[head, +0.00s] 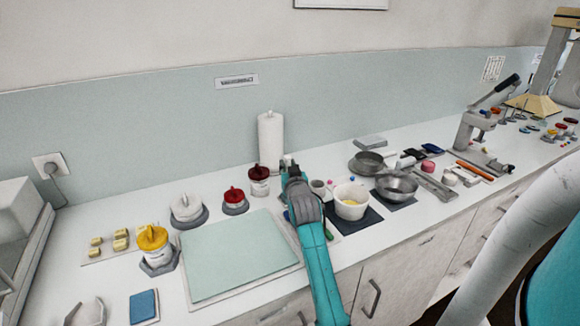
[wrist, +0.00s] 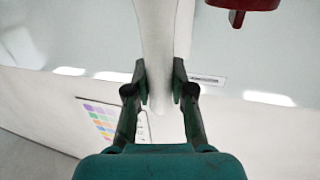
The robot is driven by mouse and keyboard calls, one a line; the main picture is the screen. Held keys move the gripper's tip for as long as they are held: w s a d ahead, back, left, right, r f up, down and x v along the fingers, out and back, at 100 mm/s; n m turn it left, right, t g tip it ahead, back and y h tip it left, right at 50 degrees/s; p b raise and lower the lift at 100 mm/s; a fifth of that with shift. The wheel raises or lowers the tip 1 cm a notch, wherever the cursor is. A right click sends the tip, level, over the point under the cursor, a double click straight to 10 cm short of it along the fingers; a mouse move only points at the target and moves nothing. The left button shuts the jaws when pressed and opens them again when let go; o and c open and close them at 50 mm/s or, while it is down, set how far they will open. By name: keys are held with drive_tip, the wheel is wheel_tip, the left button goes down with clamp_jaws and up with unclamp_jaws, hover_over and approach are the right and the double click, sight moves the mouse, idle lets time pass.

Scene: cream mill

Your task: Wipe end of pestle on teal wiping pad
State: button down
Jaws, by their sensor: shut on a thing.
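My gripper (wrist: 160,80) is shut on a white, rod-like pestle (wrist: 158,40), which runs up out of the top of the wrist view. In the head view my gripper (head: 290,167) is above the counter, left of the white mortar bowl (head: 343,210) with yellow matter in it. The pestle cannot be made out in the head view. A small blue-teal pad (head: 144,306) lies at the front left, well away from my gripper. A large pale teal mat (head: 240,255) lies between them; which of the two is the wiping pad is not certain.
Red-topped jars (head: 235,198) and a paper roll (head: 271,143) stand near my gripper. Metal pans (head: 396,184) are at the right. The mat's surface is clear.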

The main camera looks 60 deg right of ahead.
drive_tip(key=shift+f, duration=0.1)
idle(1.1)
drive_tip(key=shift+d, duration=0.1)
drive_tip(key=shift+s+d, duration=0.6)
drive_tip(key=shift+d, duration=0.3)
drive_tip(key=shift+a, duration=0.1)
drive_tip(key=shift+w+a, duration=0.6)
drive_tip(key=shift+a, duration=0.25)
drive_tip(key=shift+s+d, duration=0.1)
drive_tip(key=shift+s+d, duration=0.5)
drive_tip(key=shift+d, duration=0.35)
